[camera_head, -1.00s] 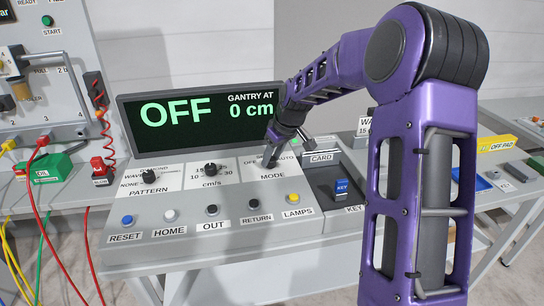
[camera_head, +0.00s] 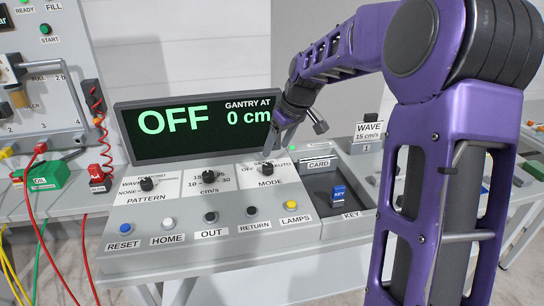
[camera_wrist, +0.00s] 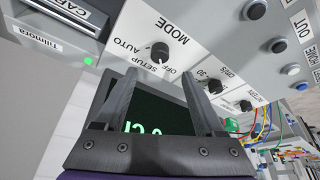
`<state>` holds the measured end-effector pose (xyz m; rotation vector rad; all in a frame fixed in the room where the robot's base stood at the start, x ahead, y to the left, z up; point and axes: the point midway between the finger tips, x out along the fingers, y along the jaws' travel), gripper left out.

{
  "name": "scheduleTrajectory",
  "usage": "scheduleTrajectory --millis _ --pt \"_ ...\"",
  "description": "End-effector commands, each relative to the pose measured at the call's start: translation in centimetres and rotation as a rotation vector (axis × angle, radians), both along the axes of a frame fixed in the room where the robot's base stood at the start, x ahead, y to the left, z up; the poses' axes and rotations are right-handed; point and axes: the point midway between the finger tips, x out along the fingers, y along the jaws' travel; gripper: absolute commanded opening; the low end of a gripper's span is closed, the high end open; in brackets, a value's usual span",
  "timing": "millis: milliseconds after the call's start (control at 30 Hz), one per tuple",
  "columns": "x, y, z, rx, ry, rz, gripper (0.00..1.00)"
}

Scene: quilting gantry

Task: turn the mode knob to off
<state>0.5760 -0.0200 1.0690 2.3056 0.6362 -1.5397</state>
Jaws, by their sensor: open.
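The black mode knob (camera_head: 267,169) sits on the white MODE panel of the grey console, below the screen. In the wrist view the knob (camera_wrist: 160,52) shows just beyond my fingertips, with the labels AUTO, SETUP and OFF around it. Its pale mark faces the label side, but I cannot tell exactly which label it meets. The screen (camera_head: 190,129) reads OFF and "gantry at 0 cm". My gripper (camera_wrist: 159,76) is open and empty, its two fingers apart and clear of the knob. In the head view my gripper (camera_head: 273,145) is just above and behind the knob.
The pattern knob (camera_head: 147,184) and the speed knob (camera_head: 209,176) lie to the left. A row of buttons, including the yellow LAMPS button (camera_head: 290,206), runs along the front. A blue key (camera_head: 338,195) stands in a dark recess on the right.

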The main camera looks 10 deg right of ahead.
Motion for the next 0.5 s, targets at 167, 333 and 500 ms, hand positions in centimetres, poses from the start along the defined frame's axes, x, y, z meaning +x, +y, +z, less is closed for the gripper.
scheduleTrajectory --millis 167,333,500 --pt "-1.4 -0.9 4.2 -0.002 -0.004 -0.002 0.71" --pt "-2.3 -1.5 6.8 -0.002 -0.002 -0.002 0.71" --pt "-2.8 -1.7 8.0 0.000 0.000 0.000 0.71"
